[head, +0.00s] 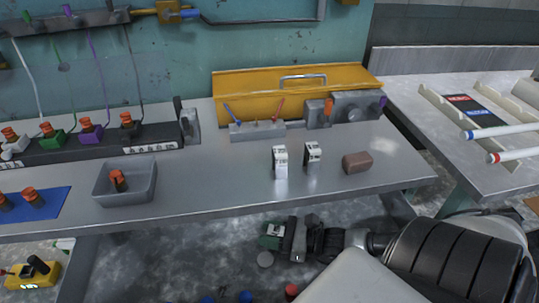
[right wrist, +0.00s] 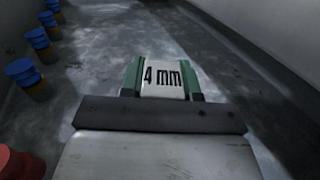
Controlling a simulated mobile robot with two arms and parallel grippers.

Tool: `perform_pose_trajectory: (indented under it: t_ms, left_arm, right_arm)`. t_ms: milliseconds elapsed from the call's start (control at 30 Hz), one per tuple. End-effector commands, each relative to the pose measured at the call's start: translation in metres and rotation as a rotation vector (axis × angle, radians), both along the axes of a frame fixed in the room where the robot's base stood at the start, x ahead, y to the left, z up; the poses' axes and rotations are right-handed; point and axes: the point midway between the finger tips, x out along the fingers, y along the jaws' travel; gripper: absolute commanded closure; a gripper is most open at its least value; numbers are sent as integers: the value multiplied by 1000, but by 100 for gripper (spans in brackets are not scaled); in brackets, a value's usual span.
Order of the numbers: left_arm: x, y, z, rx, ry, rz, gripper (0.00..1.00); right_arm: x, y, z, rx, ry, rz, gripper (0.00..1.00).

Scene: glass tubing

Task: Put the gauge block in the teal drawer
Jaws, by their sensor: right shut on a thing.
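My right gripper (head: 271,236) is low in front of the bench, beyond its near edge and over the floor. It is shut on the gauge block (right wrist: 163,78), a pale piece marked "4 mm" with green on both sides in the right wrist view. Whether the green belongs to the block or to the fingertips I cannot tell. In the head view the block is small and mostly hidden by the gripper. No teal drawer shows in either view. My left gripper is not in view.
Blue cylinders (right wrist: 24,73) and a red one (right wrist: 20,163) stand at left in the wrist view.

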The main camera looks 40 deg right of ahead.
Motion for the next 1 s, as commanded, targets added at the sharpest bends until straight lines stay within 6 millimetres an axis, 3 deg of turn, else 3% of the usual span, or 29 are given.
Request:
perform_pose_trajectory:
  t_ms: [433, 467, 600, 1000]
  left_arm:
    - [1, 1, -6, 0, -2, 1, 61]
    - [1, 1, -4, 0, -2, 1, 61]
    - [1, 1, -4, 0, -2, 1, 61]
    - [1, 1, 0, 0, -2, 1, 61]
  right_arm:
    - [0, 0, -7, 2, -2, 2, 98]
    - [0, 0, -6, 1, -2, 2, 64]
    - [-1, 0, -6, 1, 0, 1, 43]
    - [-6, -4, -3, -1, 4, 1, 43]
